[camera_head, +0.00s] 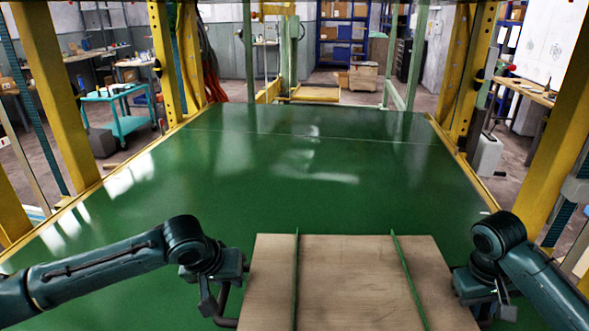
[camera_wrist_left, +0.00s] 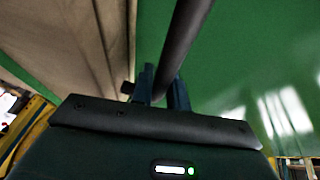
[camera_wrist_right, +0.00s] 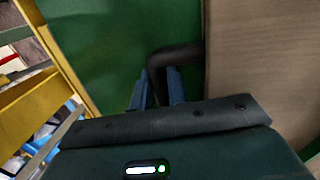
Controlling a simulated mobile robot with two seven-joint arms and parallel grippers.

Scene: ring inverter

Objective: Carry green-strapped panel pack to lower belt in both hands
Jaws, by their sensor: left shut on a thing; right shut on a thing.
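The panel pack (camera_head: 350,280) is a flat light-brown wooden board with two green straps (camera_head: 296,270) running front to back. It is at the bottom middle of the head view, over the green belt (camera_head: 290,180). My left gripper (camera_head: 228,308) is at its left side, shut on a dark bar handle, which the left wrist view shows between the fingers (camera_wrist_left: 160,95). My right gripper (camera_head: 490,300) is at its right side, and the right wrist view shows its blue fingers (camera_wrist_right: 157,90) shut on a similar dark handle (camera_wrist_right: 175,57). The pack's near edge is cut off. I cannot tell whether it touches the belt.
Yellow posts (camera_head: 55,90) and (camera_head: 565,130) frame the belt on both sides. The green surface beyond the pack is clear. A teal cart (camera_head: 115,100) stands on the floor at left, and blue shelves (camera_head: 342,35) stand at the back.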

